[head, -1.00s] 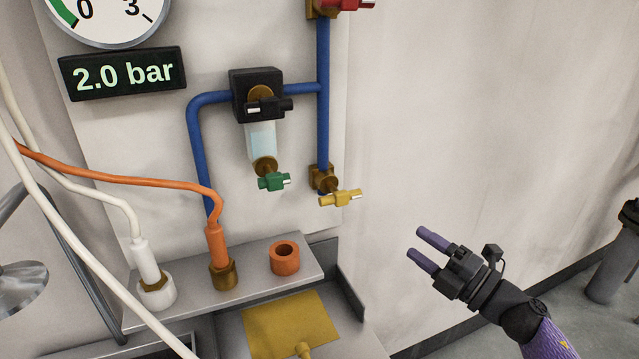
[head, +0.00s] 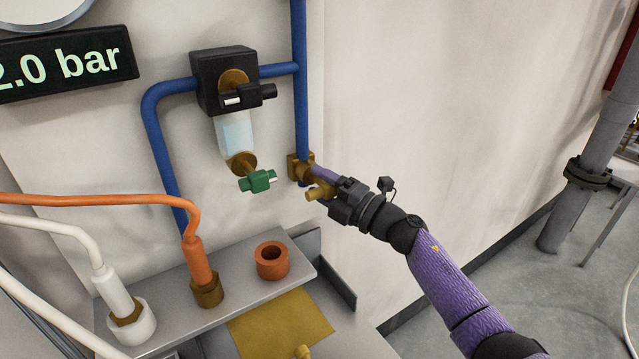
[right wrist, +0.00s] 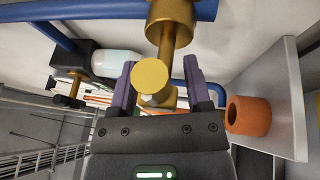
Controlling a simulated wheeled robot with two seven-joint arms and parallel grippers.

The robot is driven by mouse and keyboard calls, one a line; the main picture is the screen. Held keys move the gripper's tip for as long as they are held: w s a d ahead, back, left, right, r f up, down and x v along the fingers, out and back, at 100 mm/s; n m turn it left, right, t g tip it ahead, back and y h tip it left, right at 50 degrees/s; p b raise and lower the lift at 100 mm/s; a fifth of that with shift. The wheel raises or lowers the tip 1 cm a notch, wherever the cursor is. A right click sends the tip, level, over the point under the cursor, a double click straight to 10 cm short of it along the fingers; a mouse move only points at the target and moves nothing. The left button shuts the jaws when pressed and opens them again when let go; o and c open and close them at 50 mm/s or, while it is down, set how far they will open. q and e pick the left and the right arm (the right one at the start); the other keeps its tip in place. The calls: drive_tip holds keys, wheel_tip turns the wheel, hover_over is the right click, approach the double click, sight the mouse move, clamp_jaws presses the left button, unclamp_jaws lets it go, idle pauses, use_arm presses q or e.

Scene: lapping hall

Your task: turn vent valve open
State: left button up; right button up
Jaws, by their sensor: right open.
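The yellow-handled valve (head: 317,192) sits on a brass fitting (head: 294,165) at the lower end of the blue vertical pipe. No label shows which valve is the vent valve. My right gripper (head: 318,176) is at this valve and partly covers its handle. In the right wrist view the yellow handle (right wrist: 151,76), seen end-on, lies between the two spread purple fingers (right wrist: 160,78), with visible room on both sides. The right gripper is open. My left gripper is not in view.
A green-handled valve (head: 258,181) hangs under the clear bowl (head: 235,132), just left of the yellow one. An orange ring (head: 272,262) stands on the grey shelf (head: 240,290) below. Orange and white cables run at left. The wall at right is bare.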

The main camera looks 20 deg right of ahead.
drive_tip(key=shift+w+a, duration=0.1)
drive_tip(key=shift+w, duration=0.1)
drive_tip(key=c, duration=0.6)
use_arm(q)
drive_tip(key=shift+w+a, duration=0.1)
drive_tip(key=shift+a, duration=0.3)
use_arm(e)
clamp_jaws()
